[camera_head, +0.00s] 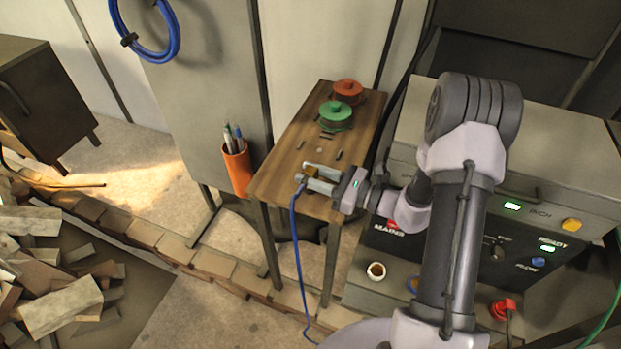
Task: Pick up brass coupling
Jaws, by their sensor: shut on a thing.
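The brass coupling (310,171) is a small yellow-gold piece at the front part of the narrow wooden table (283,172). My gripper (308,177) reaches in from the right, its two pale fingers shut on the coupling. The fingers hide part of it. A blue cable (294,240) hangs from the fingertips down past the table's front edge; how it joins the coupling is too small to tell. Whether the coupling touches the tabletop or is just above it, I cannot tell.
Red (347,89) and green (336,114) round pieces stand at the table's back, with small dark bits near them. An orange pen cup (236,167) is left of the table. A grey control box (540,160) stands right. Rubble (60,285) lies at left.

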